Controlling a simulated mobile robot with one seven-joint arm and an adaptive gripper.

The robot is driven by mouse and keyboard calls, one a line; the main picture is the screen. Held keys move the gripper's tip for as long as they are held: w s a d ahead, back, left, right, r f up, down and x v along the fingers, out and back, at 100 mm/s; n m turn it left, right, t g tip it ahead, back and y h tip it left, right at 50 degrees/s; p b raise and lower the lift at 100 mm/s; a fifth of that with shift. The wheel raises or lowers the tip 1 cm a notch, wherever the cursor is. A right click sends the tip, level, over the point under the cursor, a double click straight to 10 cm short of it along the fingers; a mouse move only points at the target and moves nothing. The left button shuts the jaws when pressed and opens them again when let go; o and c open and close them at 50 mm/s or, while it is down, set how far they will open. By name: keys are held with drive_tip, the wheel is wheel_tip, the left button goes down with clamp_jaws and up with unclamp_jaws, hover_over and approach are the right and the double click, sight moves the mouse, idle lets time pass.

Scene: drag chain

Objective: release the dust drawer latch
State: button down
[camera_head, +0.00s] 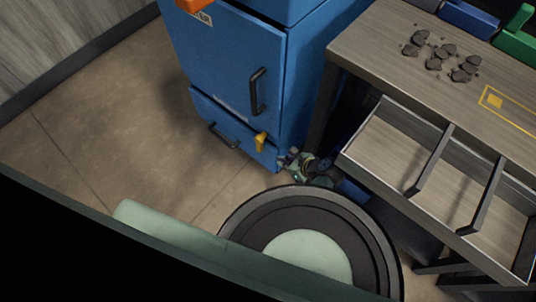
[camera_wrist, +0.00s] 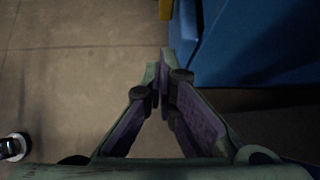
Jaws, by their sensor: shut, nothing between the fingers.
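The blue cabinet (camera_head: 225,60) has a low dust drawer (camera_head: 205,110) with a black bar handle (camera_head: 222,136). The yellow latch (camera_head: 260,142) hangs at the right end of the drawer front, with its lower end pointing down. In the wrist view a sliver of yellow, likely the latch (camera_wrist: 165,9), shows at the top edge beside the blue cabinet (camera_wrist: 250,40). My gripper (camera_head: 284,158) is low by the cabinet's front right corner, to the right of the latch and apart from it. Its fingertips (camera_wrist: 163,65) meet, with nothing between them.
A workbench (camera_head: 390,50) with dark lumps (camera_head: 440,55) on top stands at the right. Its open divided tray (camera_head: 395,150) juts out near my arm. My round base (camera_head: 310,240) is in front. Bare floor (camera_head: 110,120) lies left of the cabinet.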

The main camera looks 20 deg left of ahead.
drive_tip(key=w+a+f, duration=0.2)
drive_tip(key=a+f, duration=0.1)
drive_tip(key=a, duration=0.4)
drive_tip(key=shift+w+f+p, duration=0.2)
drive_tip(key=shift+w+p, duration=0.05)
drive_tip(key=shift+p, duration=0.1)
drive_tip(key=shift+w+a+f+t+y+b, duration=0.3)
drive_tip(key=shift+a+f+y+b, duration=0.25)
drive_tip(key=shift+a+y+b, duration=0.2)
drive_tip(key=shift+d, duration=0.1)
